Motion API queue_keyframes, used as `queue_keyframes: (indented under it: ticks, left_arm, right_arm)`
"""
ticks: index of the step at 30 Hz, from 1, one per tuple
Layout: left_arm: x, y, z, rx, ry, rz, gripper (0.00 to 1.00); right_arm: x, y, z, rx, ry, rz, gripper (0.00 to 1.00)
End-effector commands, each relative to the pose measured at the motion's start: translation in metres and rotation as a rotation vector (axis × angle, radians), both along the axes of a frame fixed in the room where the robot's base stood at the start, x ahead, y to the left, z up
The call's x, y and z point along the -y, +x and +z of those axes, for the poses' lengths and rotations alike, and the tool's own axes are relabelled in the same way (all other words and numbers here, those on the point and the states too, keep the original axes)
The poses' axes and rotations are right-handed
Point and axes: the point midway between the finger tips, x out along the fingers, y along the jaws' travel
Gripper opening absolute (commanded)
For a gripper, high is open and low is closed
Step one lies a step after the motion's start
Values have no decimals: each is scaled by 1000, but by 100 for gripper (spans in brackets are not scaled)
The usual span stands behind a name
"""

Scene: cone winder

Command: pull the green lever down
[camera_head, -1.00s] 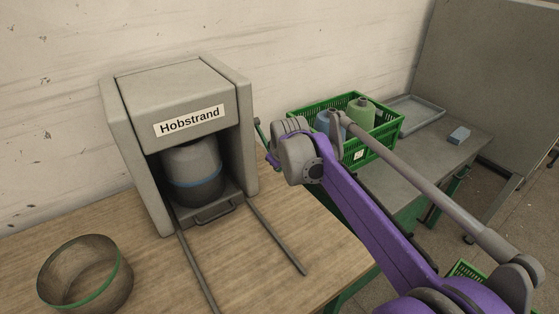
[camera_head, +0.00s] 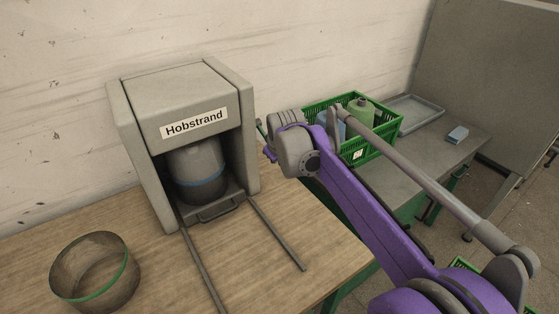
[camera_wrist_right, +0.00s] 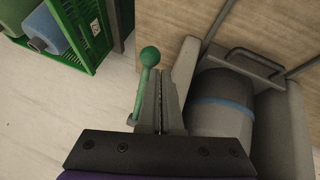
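The green lever with a round knob (camera_wrist_right: 149,57) is beside the grey machine in the right wrist view. In the head view only a small green piece of the lever (camera_head: 261,128) shows at the machine's right side. The grey machine labelled Hobstrand (camera_head: 194,124) stands on the wooden table. My right gripper (camera_wrist_right: 160,75) appears shut and empty, its two fingers together with a thin seam between them. The fingers lie between the lever and the machine's cylinder in the picture; I cannot tell if they touch the lever. In the head view my right wrist hides the fingers. My left gripper is out of view.
A grey cylinder with a blue band (camera_head: 197,172) sits inside the machine. Two rails run forward from it.

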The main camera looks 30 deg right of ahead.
Motion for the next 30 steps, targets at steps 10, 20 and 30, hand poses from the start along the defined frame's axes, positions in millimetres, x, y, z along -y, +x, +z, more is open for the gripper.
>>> queue_keyframes:
  ticks: [10,20,30]
  left_arm:
    - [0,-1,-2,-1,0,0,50]
    - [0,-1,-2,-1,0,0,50]
    - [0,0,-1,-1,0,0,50]
  right_arm:
    - [-13,-62,47,1,0,1,0]
    - [-16,-79,60,2,-1,1,0]
    - [-16,-78,60,2,-1,1,0]
